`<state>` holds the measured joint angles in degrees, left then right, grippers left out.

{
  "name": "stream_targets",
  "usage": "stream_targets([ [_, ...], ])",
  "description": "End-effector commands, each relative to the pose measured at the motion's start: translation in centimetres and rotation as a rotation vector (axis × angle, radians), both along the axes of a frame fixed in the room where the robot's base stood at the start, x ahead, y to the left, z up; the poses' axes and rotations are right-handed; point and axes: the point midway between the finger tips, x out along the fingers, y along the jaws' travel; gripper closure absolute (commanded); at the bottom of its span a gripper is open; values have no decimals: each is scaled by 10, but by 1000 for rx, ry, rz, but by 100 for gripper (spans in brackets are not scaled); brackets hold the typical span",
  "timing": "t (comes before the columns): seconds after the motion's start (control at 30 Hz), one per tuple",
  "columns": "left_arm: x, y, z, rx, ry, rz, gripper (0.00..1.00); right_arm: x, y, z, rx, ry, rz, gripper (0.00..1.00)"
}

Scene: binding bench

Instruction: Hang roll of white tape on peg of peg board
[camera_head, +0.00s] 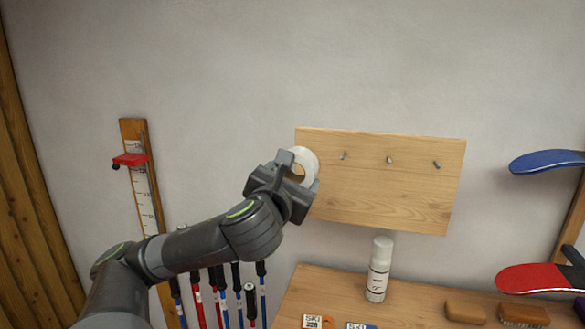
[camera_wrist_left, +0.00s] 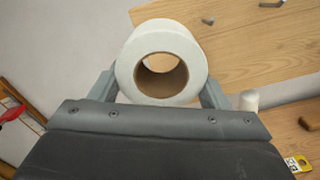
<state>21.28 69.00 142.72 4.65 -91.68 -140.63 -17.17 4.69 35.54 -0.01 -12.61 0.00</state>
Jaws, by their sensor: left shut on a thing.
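The roll of white tape (camera_head: 307,160) is held by my left gripper (camera_head: 296,173) in front of the left end of the wooden peg board (camera_head: 400,205). In the left wrist view the roll (camera_wrist_left: 127,62) sits between the fingers of my left gripper (camera_wrist_left: 160,88), its brown core open toward the camera. The board carries a left peg (camera_head: 344,155), a middle peg (camera_head: 389,160) and a right peg (camera_head: 436,165), all bare. The gripper covers the board's left edge, so anything right behind it is hidden. My right gripper is not in view.
A white bottle (camera_head: 378,270) stands on the wooden bench (camera_head: 335,290) below the board. Brushes (camera_head: 522,314) lie at the bench's right. Ski poles (camera_head: 238,295) and a measuring board (camera_head: 140,190) are at left. Blue (camera_head: 545,161) and red (camera_head: 540,279) ski tips project at right.

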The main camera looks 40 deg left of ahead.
Motion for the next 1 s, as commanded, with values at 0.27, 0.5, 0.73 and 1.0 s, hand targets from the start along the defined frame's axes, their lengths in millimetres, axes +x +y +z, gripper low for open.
stream_targets([
  [0.27, 7, 6, -1, 2, -1, 5, 51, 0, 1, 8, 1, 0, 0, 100],
  [0.5, 22, 14, -1, 1, 0, 4, 51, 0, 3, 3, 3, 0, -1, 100],
  [0.73, 36, 22, -1, 1, -2, 5, 51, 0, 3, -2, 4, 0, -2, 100],
  [1.0, 53, 31, -2, 1, -1, 4, 51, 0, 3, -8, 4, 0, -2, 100],
])
